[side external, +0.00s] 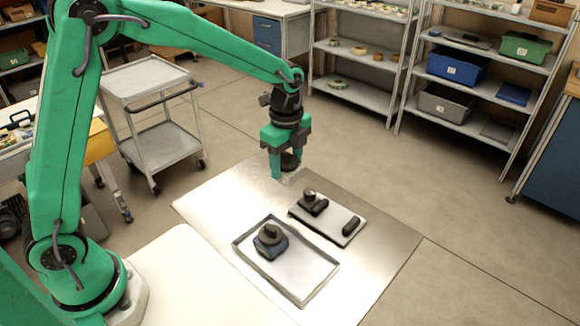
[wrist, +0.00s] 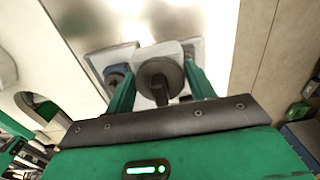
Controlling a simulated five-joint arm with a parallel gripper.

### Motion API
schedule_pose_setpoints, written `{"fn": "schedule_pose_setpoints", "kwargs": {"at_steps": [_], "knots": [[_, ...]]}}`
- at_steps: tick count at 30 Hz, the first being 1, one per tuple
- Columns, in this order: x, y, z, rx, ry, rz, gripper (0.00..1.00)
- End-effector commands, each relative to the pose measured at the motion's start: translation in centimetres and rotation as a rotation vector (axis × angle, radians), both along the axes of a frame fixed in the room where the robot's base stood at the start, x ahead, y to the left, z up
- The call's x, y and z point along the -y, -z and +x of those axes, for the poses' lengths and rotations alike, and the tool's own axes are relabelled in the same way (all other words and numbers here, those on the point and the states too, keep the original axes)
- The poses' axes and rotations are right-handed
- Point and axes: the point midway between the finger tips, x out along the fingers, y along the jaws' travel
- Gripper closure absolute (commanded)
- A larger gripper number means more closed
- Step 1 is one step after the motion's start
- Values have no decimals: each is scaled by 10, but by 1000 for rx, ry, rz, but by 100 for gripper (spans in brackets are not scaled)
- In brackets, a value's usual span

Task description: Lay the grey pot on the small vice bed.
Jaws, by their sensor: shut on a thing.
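The grey pot, a pale grey block with a round dark knob, hangs in my gripper in the side external view (side external: 292,178). Its knob faces me in the wrist view (wrist: 160,78). My gripper (side external: 284,160) is shut on it, with green fingers on both sides (wrist: 160,85). The gripper and pot are in the air above the metal sheet, up and left of the small vice bed (side external: 330,226) in the side external view. The vice bed is a light plate with a dark block and upright knob at one end and a dark bar at the other.
A shallow tray (side external: 313,293) lies in front of the vice bed and holds a blue pot (side external: 270,241) with a dark knob. The shiny metal sheet (side external: 385,255) is bare to the right. A grey cart (side external: 165,112) and shelves (side external: 480,92) stand further back.

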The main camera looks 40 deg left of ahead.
Motion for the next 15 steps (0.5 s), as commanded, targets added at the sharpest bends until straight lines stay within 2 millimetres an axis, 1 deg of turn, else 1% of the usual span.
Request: {"fn": "schedule_pose_setpoints", "kwargs": {"at_steps": [11,15], "knots": [[1,-1,1,2,0,0,84],[8,-1,1,3,1,-1,84]]}}
